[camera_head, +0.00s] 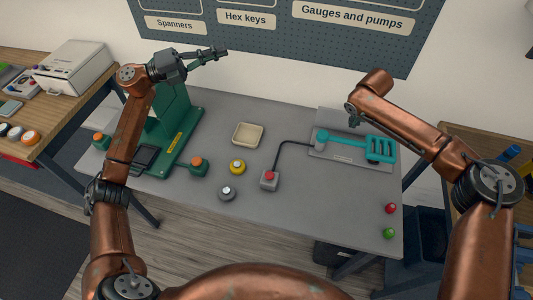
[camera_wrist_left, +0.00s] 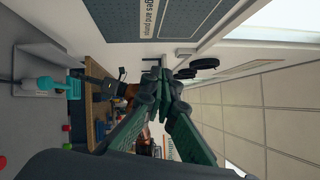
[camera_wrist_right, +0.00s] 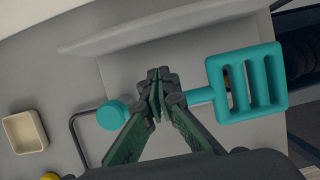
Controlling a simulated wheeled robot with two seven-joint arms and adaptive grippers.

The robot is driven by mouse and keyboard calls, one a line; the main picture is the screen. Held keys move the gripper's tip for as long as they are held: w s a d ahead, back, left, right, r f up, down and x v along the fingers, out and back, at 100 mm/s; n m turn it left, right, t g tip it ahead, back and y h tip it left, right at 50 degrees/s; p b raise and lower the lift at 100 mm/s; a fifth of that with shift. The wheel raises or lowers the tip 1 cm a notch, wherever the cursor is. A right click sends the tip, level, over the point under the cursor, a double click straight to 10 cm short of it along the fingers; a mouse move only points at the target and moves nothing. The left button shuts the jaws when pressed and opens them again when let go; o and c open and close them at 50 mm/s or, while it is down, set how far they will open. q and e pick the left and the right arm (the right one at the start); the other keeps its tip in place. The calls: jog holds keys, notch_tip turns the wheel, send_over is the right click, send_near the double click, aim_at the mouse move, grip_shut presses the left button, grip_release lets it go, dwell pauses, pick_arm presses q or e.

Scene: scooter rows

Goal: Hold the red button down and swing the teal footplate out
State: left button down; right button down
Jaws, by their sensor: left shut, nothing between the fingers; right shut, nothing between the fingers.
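The red button (camera_head: 269,174) sits on a small grey box joined by a dark cable to the footplate's base; no gripper is near it. The teal footplate (camera_head: 380,148) is a slotted grid on a bar from a round hub (camera_head: 321,136), lying along a grey base plate. It also shows in the right wrist view (camera_wrist_right: 246,85). My right gripper (camera_head: 353,122) is shut and empty at the bar between hub and grid (camera_wrist_right: 158,76); I cannot tell whether it touches. My left gripper (camera_head: 223,51) is shut and empty, raised high near the pegboard, away from the button.
A green machine (camera_head: 180,135) stands at left on the grey table. A yellow button (camera_head: 237,167), a grey button (camera_head: 227,192) and a cream tray (camera_head: 248,134) lie mid-table. Small red (camera_head: 391,208) and green (camera_head: 389,233) knobs are at front right.

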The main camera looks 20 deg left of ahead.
pick_arm(q)
jog(key=s+d+f+m+g+y, duration=0.1)
jog(key=s+d+f+m+g, duration=0.15)
jog(key=d, duration=0.45)
jog(key=s+d+f+m+g+y, duration=0.1)
jog(key=s+d+f+m+g, duration=0.15)
jog(key=d, duration=0.45)
jog(key=m+g+y, duration=0.3)
jog(key=m+y, duration=0.5)
jog(key=y, duration=0.4)
send_over(269, 173)
jog(key=shift+s+a+f, duration=0.1)
jog(key=shift+f, duration=4.15)
jog(key=shift+s+a+f, duration=0.1)
jog(key=shift+a+f, duration=0.05)
jog(key=shift+f, duration=4.05)
jog(key=shift+s+a+f, duration=0.1)
jog(key=shift+f, duration=4.15)
jog(key=shift+f, duration=0.45)
jog(key=shift+f, duration=0.7)
